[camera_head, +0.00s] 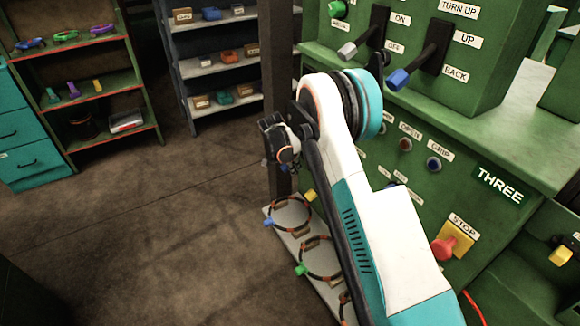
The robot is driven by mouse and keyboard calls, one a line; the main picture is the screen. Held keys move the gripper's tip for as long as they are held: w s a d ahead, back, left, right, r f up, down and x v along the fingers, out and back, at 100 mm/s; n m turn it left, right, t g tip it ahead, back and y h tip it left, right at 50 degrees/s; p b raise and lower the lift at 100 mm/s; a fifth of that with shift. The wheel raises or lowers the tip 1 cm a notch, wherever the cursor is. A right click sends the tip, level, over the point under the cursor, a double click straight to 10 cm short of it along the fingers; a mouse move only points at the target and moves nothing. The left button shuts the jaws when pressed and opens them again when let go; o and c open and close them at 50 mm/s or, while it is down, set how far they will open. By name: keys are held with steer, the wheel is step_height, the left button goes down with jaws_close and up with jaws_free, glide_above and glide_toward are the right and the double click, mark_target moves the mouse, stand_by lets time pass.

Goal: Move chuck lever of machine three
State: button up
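The green machine (535,140) bears the sign THREE (499,185). No label I can read says chuck, so I cannot tell which control is the chuck lever. A lever with a grey tip (348,50) sits by the ON and OFF labels. A lever with a blue tip (400,78) sits by UP and BACK. Round knobs stand near OPEN (405,145) and GRIP (433,164). My white and teal arm hides part of the panel. My gripper (280,145) is small and dark, left of the machine and away from these levers; its fingers cannot be made out.
A red STOP knob (443,248) sits low on the machine. A pale rack (288,217) with ring-shaped parts stands below my gripper. Shelves (140,88) and teal drawers (30,150) stand at the back left. The floor (140,240) at left is clear.

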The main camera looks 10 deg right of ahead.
steer(key=shift+f, duration=0.2)
jaws_close()
steer(key=shift+r+y+p, duration=0.3)
steer(key=shift+y, duration=0.1)
steer(key=shift+a+r+y, duration=0.15)
steer(key=shift+y, duration=0.15)
